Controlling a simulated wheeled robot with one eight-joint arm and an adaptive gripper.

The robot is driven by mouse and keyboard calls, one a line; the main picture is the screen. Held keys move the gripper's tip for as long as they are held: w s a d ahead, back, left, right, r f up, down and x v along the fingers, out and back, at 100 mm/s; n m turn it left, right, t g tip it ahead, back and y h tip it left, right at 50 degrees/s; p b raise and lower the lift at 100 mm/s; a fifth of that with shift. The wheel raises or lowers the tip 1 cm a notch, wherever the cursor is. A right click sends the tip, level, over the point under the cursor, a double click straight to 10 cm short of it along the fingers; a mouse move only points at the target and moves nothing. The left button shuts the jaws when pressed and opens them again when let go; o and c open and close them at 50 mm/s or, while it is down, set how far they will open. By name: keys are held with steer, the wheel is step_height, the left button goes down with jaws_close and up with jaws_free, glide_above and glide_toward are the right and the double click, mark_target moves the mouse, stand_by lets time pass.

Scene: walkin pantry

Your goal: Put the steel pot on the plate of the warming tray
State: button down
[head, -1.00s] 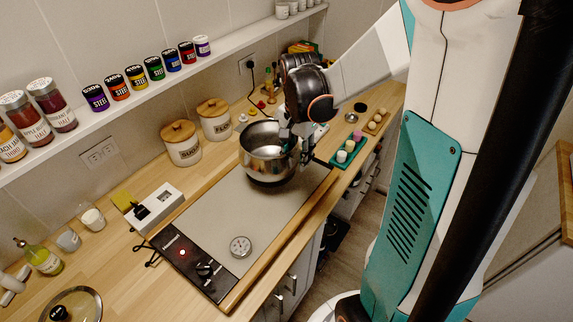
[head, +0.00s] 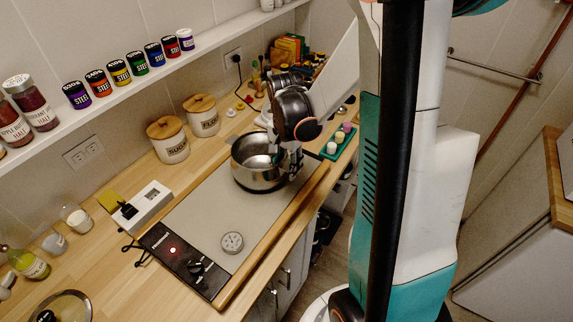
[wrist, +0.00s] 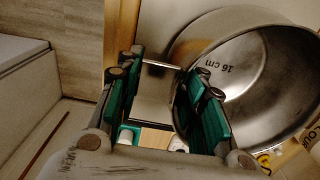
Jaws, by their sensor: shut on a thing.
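The steel pot (head: 250,174) is upright over the far end of the warming tray's pale plate (head: 200,215). Its base looks on or very close to the plate; I cannot tell for certain that it touches. The tray's dark control panel (head: 178,262) has a lit red light and a knob. My gripper (head: 290,165) is at the pot's right side. In the wrist view, the teal-padded fingers (wrist: 158,95) are shut on a steel part at the pot's side, likely its handle. The pot's open inside (wrist: 265,80) shows a "16 cm" mark.
A round dial (head: 232,242) lies on the near part of the plate. Sugar (head: 168,142) and flour (head: 203,117) canisters stand behind. A white box (head: 143,206) is left of the tray. A green tray with small cups (head: 338,142) is right of my gripper.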

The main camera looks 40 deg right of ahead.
steer(key=c, duration=1.1)
jaws_free()
steer(key=shift+f, duration=0.1)
steer(key=shift+o, duration=0.2)
step_height(320, 180, up, 12)
steer(key=p, duration=0.2)
steer(key=shift+r+p, duration=0.2)
steer(key=shift+p, duration=0.2)
steer(key=shift+w+a, duration=0.1)
